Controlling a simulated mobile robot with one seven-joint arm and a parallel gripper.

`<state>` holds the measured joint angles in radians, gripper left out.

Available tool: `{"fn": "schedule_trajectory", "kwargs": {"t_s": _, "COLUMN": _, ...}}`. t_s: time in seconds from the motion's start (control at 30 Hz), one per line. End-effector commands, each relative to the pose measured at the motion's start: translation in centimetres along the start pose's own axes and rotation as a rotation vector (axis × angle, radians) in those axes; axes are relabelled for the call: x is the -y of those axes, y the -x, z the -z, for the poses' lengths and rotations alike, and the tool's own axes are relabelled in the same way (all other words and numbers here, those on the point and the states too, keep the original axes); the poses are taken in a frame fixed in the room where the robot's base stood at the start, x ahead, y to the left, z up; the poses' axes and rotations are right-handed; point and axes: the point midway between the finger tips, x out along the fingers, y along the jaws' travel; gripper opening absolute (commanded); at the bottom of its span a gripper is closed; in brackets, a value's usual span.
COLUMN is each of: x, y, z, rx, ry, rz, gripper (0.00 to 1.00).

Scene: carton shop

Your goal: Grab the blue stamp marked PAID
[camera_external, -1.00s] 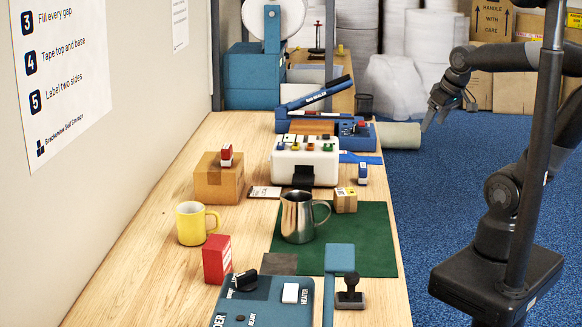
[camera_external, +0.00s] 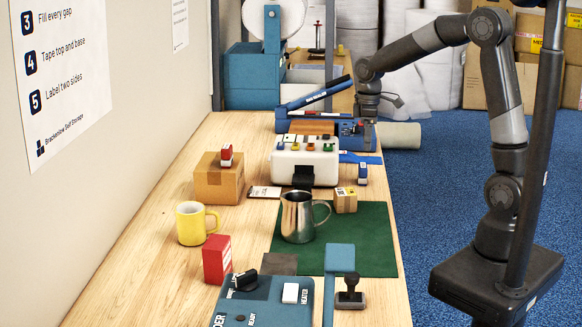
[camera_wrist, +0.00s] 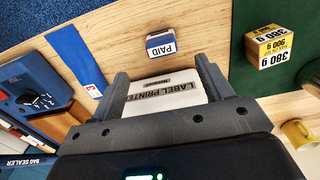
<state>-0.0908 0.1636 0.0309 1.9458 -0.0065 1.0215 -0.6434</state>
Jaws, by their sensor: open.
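The blue stamp marked PAID (camera_wrist: 161,45) stands on the wooden table in the wrist view, with its white label readable. In the outside view the small blue stamp (camera_external: 362,173) stands right of the white label printer (camera_external: 306,165). My gripper (camera_wrist: 160,76) is open and empty, its two fingers pointing towards the stamp with a gap before it. The label printer also shows between the fingers in the wrist view (camera_wrist: 170,88). In the outside view my gripper (camera_external: 368,134) is above the table's right edge, behind the stamp; its fingers are hard to make out.
A small carton marked 380 g (camera_external: 345,200) and a metal jug (camera_external: 297,218) stand in front of the stamp. The blue bag sealer (camera_external: 290,125) lies behind the printer. A red stamp (camera_external: 227,155) sits on a brown box (camera_external: 218,184).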

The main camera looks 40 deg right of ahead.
Motion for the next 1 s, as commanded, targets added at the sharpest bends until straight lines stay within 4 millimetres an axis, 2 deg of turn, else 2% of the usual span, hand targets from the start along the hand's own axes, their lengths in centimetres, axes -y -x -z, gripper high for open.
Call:
{"fn": "schedule_trajectory", "kwargs": {"t_s": 0.17, "x": -0.2, "y": -1.6, "z": 0.5, "rx": 0.011, "ry": 0.02, "rz": 0.01, "gripper": 0.73}}
{"fn": "schedule_trajectory", "kwargs": {"t_s": 0.4, "x": -0.1, "y": -5.3, "z": 0.5, "rx": 0.011, "ry": 0.019, "rz": 0.009, "gripper": 0.73}}
{"fn": "schedule_trajectory", "kwargs": {"t_s": 0.63, "x": 0.0, "y": -7.1, "z": 0.5, "rx": 0.01, "ry": 0.018, "rz": 0.008, "gripper": 0.73}}
{"fn": "schedule_trajectory", "kwargs": {"t_s": 0.9, "x": 0.1, "y": -10.9, "z": 0.7, "rx": 0.01, "ry": 0.017, "rz": 0.008, "gripper": 0.73}}
{"fn": "schedule_trajectory", "kwargs": {"t_s": 1.0, "x": 0.1, "y": -11.3, "z": 0.7, "rx": 0.009, "ry": 0.017, "rz": 0.007, "gripper": 0.73}}
